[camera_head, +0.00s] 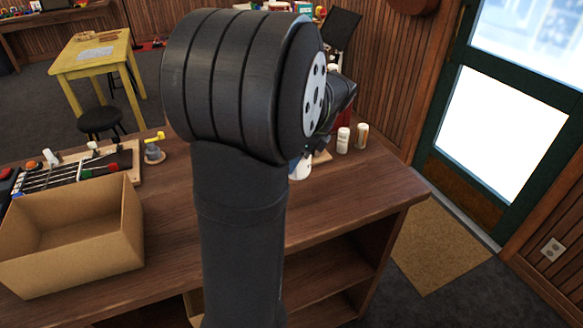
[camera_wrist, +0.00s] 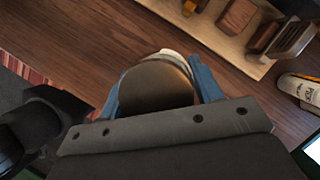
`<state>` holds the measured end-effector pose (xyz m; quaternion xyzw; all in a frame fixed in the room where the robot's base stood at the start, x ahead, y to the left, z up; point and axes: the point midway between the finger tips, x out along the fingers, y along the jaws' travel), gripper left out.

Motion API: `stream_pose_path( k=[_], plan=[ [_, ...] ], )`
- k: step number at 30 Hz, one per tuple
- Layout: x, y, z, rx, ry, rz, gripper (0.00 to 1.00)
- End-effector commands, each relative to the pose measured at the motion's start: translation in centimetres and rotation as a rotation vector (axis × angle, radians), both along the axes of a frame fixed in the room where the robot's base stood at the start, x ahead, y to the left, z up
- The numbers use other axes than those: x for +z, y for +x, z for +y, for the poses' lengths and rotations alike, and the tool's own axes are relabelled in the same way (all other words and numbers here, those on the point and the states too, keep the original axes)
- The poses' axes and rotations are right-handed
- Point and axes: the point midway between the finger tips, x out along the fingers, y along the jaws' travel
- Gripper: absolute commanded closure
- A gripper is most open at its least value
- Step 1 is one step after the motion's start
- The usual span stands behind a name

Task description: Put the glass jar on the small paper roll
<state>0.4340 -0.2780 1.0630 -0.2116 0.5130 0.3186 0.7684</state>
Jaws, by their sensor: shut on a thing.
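My gripper (camera_wrist: 158,88) is shut, its blue fingers on either side of a round, brown-topped thing that I take to be the glass jar (camera_wrist: 156,84). The jar's sides are mostly hidden below its top. A pale, whitish edge (camera_wrist: 174,54) shows just beyond the brown top; I cannot tell whether it is part of the jar or the small paper roll. In the head view my arm hides most of the gripper, and only a white and blue patch (camera_head: 301,167) shows beside it, low over the table. I cannot pick out the paper roll for certain.
White bottles (camera_head: 343,140) stand right of my gripper; a labelled one (camera_wrist: 301,88) shows in the wrist view. A wooden board with blocks (camera_wrist: 232,24) lies beyond the jar. The table's right edge is near.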

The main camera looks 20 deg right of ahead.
Motion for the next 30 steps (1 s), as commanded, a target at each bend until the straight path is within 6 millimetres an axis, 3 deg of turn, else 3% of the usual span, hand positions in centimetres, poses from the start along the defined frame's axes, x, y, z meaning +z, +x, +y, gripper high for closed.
stream_pose_path(
  k=[5,16,27,28,30],
  plan=[
    [-1.0,1.6,0.8,0.001,-0.001,-0.001,0.75],
    [-5.0,1.6,0.9,0.0,0.0,0.001,0.75],
    [-5.4,1.7,0.8,0.0,-0.002,-0.002,0.75],
    [-5.4,1.6,0.8,0.001,-0.001,-0.001,0.37],
    [-5.4,1.6,0.8,0.001,-0.002,0.0,0.23]
  ],
)
